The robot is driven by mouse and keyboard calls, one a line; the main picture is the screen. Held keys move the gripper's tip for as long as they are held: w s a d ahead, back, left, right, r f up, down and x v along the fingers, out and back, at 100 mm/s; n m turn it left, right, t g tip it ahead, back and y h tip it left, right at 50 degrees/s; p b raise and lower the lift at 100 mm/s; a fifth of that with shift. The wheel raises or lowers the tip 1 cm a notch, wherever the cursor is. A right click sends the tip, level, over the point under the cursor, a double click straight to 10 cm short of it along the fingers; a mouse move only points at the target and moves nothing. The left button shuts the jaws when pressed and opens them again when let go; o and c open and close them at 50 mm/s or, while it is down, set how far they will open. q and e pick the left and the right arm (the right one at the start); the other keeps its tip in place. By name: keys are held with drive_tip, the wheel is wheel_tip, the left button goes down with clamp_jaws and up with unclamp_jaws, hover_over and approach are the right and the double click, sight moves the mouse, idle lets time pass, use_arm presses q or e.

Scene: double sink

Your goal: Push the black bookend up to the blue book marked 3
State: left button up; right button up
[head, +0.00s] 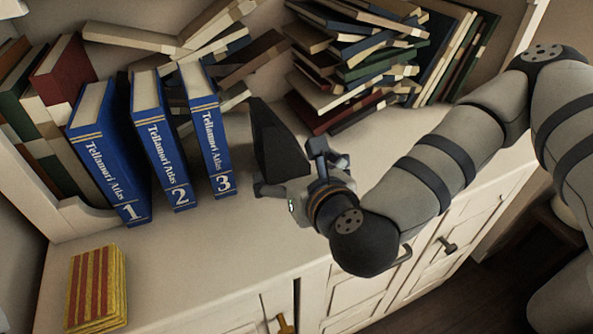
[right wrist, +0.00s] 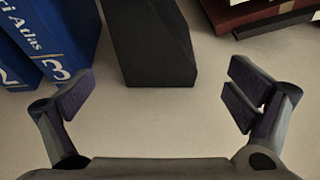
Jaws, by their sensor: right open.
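The black bookend (head: 277,142) stands upright on the white shelf top, to the right of the blue book marked 3 (head: 209,130), with a gap between them. In the right wrist view the bookend (right wrist: 152,45) lies ahead of my right gripper (right wrist: 160,95), between the lines of its spread fingers. Book 3 (right wrist: 55,40) shows there at the left, beyond the left finger. In the head view my right gripper (head: 288,175) is just in front of the bookend, open and empty. My left gripper is not in view.
Blue books marked 2 (head: 163,140) and 1 (head: 108,150) stand left of book 3, slightly apart. Stacked books (head: 345,65) lie at the back right. A yellow-and-red striped book (head: 95,288) lies at the front left. The front shelf top between is clear.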

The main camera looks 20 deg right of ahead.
drive_tip(key=x, duration=0.8)
drive_tip(key=shift+w+b, duration=0.35)
drive_tip(key=shift+w, duration=0.05)
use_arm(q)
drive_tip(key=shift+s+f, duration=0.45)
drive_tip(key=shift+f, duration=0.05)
use_arm(e)
drive_tip(key=shift+r, duration=0.1)
